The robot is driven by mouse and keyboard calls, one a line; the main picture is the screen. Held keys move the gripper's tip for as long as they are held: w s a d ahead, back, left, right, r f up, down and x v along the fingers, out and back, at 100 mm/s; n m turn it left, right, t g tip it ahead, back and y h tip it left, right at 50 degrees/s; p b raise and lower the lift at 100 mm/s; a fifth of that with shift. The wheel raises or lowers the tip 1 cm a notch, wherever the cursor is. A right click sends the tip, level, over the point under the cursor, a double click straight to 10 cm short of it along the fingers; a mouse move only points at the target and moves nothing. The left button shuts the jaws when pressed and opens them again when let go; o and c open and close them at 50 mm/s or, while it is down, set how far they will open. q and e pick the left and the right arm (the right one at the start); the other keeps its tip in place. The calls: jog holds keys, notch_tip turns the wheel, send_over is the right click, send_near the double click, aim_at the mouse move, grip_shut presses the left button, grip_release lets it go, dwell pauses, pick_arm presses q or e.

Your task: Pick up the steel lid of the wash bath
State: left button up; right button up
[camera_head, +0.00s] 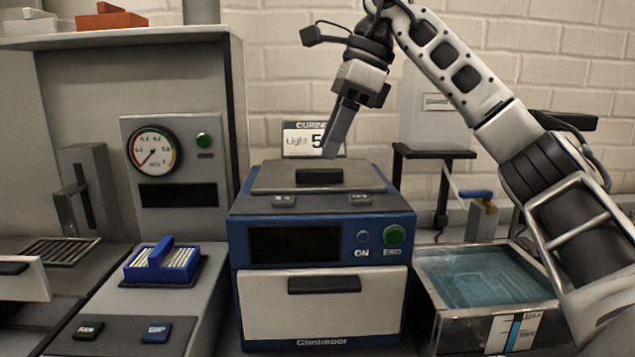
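A flat grey steel lid (275,178) with a black block handle lies on top of the blue curing box in the middle. The wash bath (450,330) is a clear tank of bluish liquid at the right; its top is uncovered. My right gripper (335,150) points down just above the lid's handle, near its right rear part. Its fingers overlap in this view, so the gap between them is hidden. No hold on the handle shows. My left gripper is out of view.
The blue curing box (320,225) has a white drawer front and buttons. A sign (302,140) stands behind it. A blue rack (163,264) sits on the left bench near a gauge panel (175,165). A black stand (435,154) and a blue-handled valve (478,195) are behind the bath.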

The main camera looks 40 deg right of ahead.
aim_at(319, 169)
jog(key=x, duration=0.3)
jog(key=shift+a+f, duration=0.15)
jog(key=shift+f, duration=0.25)
grip_shut()
jog(key=shift+r, duration=0.1)
